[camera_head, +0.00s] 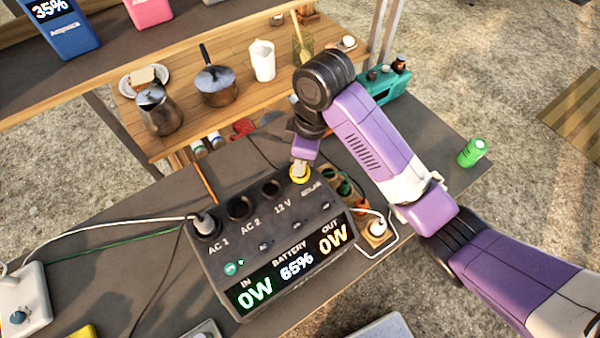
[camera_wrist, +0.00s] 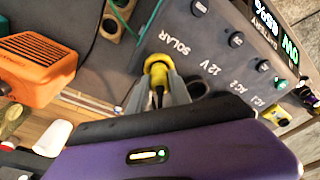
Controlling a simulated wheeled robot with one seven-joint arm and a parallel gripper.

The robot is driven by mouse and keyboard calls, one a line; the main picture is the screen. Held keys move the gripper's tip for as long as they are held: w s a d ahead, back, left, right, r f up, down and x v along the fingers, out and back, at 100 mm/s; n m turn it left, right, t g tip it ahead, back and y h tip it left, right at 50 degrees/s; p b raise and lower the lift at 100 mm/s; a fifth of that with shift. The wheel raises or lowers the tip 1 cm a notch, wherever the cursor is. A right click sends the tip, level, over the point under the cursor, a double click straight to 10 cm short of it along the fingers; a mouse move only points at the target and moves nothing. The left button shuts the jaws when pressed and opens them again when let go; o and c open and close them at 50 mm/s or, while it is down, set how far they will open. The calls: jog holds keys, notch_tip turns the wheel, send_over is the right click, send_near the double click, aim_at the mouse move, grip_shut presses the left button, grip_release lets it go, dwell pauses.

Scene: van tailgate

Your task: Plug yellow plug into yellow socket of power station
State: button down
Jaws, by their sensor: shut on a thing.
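The dark power station (camera_head: 262,262) sits on the grey table, its display reading 65% and 0W in and out. A yellow ring (camera_head: 299,176) marks the socket at its SOLAR corner. My gripper (camera_head: 301,163) is over that corner, pointing down. In the wrist view my gripper (camera_wrist: 165,98) is shut on the yellow plug (camera_wrist: 158,76), which lines up with the yellow socket beside the SOLAR label. Plug and socket overlap there, and I cannot tell how deep the plug sits. The fingers hide part of it.
A grey plug (camera_head: 206,224) with a white cable is in AC 1. A wooden holder (camera_head: 345,185) and a white plug (camera_head: 377,230) stand close to the station's right side. An orange device (camera_wrist: 35,68) is near my gripper. A green can (camera_head: 472,152) stands right.

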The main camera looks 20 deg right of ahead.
jog(key=shift+f, duration=0.2)
jog(key=c, duration=1.1)
grip_release()
jog(key=r+p, duration=0.1)
jog(key=r, duration=0.4)
jog(key=d+r+p, duration=0.1)
jog(key=r, duration=0.1)
jog(key=shift+s+r+p, duration=0.3)
jog(key=shift+r+p, duration=0.05)
